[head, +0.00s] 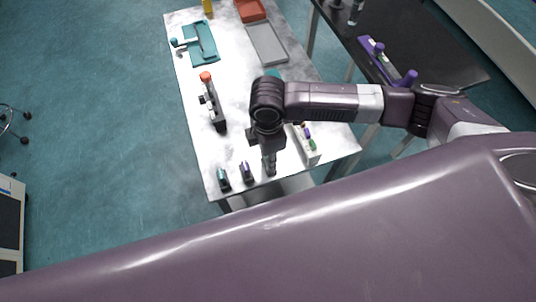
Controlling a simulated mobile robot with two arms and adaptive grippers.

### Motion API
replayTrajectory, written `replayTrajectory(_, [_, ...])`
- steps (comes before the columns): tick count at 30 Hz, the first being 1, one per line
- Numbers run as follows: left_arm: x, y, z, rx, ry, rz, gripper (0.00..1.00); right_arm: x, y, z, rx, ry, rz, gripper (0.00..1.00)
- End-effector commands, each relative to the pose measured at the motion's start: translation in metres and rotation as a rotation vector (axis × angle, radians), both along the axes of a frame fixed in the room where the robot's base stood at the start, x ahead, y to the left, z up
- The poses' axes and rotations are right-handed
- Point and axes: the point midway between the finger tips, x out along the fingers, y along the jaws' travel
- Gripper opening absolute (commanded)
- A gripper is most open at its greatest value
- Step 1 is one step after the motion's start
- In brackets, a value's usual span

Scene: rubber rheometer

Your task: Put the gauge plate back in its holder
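My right gripper (268,165) comes in from the right and points down over the near end of the white table (180,60). Its fingers are small and seen from above, so I cannot tell whether they are open or hold anything. Just left of it stand two small dark holders, one with a purple part (246,172) and one with a green part (222,180). To its right is a pale block (311,153) with purple and green pieces, partly behind my arm. I cannot pick out the gauge plate or its holder for certain. My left gripper is not in view.
A dark tool with an orange knob (206,77) stands left of my arm. Farther back are a teal tray (201,55), a grey tray (266,44) and a red-orange bin (250,10). A black table (440,60) bears a purple rack (375,52). Floor at left is mostly clear.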

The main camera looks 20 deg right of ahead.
Motion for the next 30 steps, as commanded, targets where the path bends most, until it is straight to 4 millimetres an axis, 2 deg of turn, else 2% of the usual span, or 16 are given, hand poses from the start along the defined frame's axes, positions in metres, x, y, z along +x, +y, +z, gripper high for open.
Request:
replayTrajectory(1, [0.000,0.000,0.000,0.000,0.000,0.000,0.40,0.000,0.000,-0.001,0.000,0.000,0.000,0.27])
replayTrajectory(5, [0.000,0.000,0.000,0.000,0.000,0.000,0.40,0.000,0.000,0.000,0.000,0.000,0.000,0.41])
replayTrajectory(13, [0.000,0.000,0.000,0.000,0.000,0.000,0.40,0.000,0.000,0.000,0.000,0.000,0.000,0.41])
replayTrajectory(17, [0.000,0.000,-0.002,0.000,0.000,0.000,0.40,0.000,0.001,0.008,0.002,-0.001,0.000,0.41])
replayTrajectory(20, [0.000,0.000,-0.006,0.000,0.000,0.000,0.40,0.001,0.001,0.024,0.003,-0.004,0.002,0.41])
replayTrajectory(30, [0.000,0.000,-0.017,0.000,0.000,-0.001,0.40,0.001,0.001,0.095,0.002,-0.003,0.001,0.41])
